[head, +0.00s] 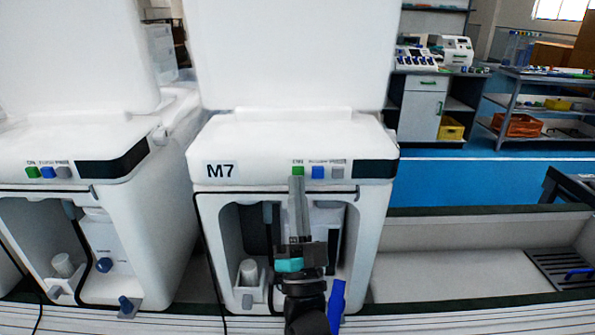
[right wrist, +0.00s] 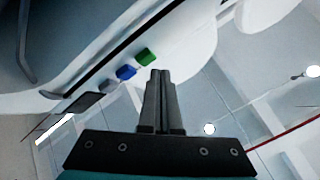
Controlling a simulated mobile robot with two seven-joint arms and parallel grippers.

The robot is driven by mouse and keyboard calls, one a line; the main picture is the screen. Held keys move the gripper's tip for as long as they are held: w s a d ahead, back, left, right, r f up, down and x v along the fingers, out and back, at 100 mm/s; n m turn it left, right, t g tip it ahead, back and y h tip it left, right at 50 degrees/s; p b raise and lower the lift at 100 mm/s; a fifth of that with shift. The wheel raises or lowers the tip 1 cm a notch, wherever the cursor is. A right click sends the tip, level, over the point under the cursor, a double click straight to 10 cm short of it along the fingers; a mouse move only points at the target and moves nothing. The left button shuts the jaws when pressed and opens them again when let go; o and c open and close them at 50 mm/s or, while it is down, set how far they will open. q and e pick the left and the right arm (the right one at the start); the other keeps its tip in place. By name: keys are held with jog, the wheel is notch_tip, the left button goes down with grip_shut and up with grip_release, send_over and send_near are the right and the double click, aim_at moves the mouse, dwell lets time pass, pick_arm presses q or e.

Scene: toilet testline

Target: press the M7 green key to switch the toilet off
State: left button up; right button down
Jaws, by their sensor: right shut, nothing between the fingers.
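The M7 toilet unit (head: 290,135) stands in the middle of the head view, with an M7 label on its front. Its green key (head: 298,170) sits left of a blue key (head: 318,172) and a grey key (head: 337,172). My right gripper (head: 297,182) points up just below the green key, fingers shut and empty. In the right wrist view the green key (right wrist: 146,56) lies just beyond and left of the fingertips (right wrist: 160,73). A small gap shows there; I cannot tell if they touch in the head view. My left gripper is not in view.
A similar white unit (head: 75,150) with green, blue and grey keys stands at the left. An empty trough (head: 460,275) lies to the right of M7. Behind are a grey cabinet (head: 422,105) and a rack (head: 540,105) with crates.

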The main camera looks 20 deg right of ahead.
jog(key=shift+s, duration=0.1)
jog(key=s, duration=0.2)
jog(key=s+a+p, duration=0.1)
jog(key=s+p, duration=0.1)
jog(key=s, duration=0.1)
jog(key=shift+s+a, duration=0.3)
jog(key=shift+a, duration=0.05)
dwell(2.2)
